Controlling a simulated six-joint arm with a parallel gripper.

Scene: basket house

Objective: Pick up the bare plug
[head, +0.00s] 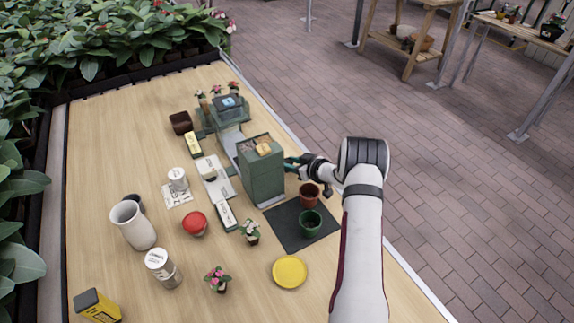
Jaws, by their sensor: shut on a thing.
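My gripper (291,163) is at the right side of a tall green box (261,177), near its upper part. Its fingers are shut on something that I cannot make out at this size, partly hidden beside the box. I cannot tell whether this is the bare plug. A small tan-orange block (264,149) and darker pieces lie in the top of the box. A brown pot (309,194) and a green pot (310,222) stand on a dark mat (286,236) just below my gripper.
A green device (228,108) stands behind the box. The table's right edge lies under my arm.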

